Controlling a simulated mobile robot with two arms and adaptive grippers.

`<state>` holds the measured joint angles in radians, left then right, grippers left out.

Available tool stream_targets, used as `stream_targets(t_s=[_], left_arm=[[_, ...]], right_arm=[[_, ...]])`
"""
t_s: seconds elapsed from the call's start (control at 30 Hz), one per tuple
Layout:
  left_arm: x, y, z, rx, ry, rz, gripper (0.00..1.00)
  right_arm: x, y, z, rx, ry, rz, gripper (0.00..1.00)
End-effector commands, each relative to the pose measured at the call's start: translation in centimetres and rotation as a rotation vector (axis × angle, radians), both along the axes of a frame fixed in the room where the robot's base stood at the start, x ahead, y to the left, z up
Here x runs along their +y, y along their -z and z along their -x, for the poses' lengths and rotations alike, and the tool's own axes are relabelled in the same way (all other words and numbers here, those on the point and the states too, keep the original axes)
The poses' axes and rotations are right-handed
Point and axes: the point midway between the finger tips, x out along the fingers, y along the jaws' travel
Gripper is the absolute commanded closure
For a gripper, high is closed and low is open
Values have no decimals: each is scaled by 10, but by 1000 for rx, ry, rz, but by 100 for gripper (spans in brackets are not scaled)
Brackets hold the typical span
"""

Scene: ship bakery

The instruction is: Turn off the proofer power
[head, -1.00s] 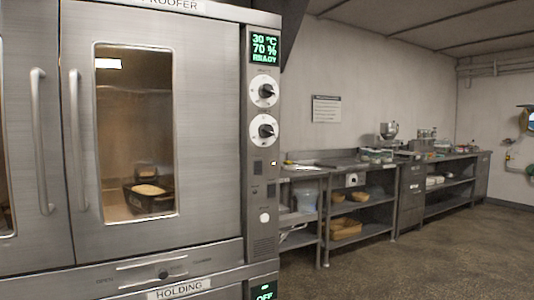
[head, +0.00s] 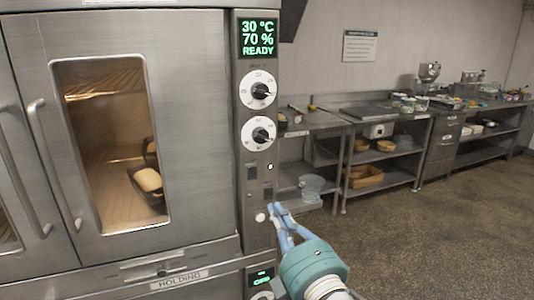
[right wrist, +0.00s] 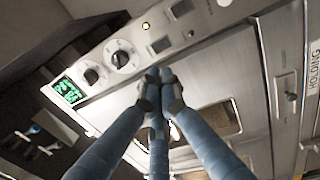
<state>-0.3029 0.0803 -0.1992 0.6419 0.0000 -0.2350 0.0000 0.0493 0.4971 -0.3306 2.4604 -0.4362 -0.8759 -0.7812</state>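The steel proofer (head: 190,150) fills the left of the head view. Its control strip has a lit green display (head: 259,38) reading 30 °C, 70 %, READY. Below are two dials (head: 260,90), a small amber light (head: 270,167), dark rectangular switches or plates (head: 252,171), and a white round button (head: 260,217). My right gripper (head: 278,208) is in front of the strip's lower right edge, close to the lower dark rectangle; contact cannot be told. In the right wrist view its blue fingers (right wrist: 161,88) come together at the tips, holding nothing. My left gripper is out of view.
A lower holding unit with its own green display (head: 261,278) sits under the proofer. Steel shelving tables (head: 360,180) with bowls and trays run along the wall to the right. The floor (head: 430,240) at right is clear.

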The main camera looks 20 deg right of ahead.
Motion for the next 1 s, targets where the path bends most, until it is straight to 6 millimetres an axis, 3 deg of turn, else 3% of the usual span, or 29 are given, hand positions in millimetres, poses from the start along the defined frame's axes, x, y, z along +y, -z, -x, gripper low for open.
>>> stream_targets(t_s=[0.1, 0.43, 0.57, 1.0], left_arm=[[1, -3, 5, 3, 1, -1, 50], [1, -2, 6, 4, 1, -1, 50], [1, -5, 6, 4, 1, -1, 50], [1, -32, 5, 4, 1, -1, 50]], right_arm=[[2, -13, 2, -23, -5, 22, 100], [2, -13, 1, -23, -4, 22, 100], [2, -15, -8, -23, -3, 21, 100], [5, -28, -95, -22, -3, 19, 100]])
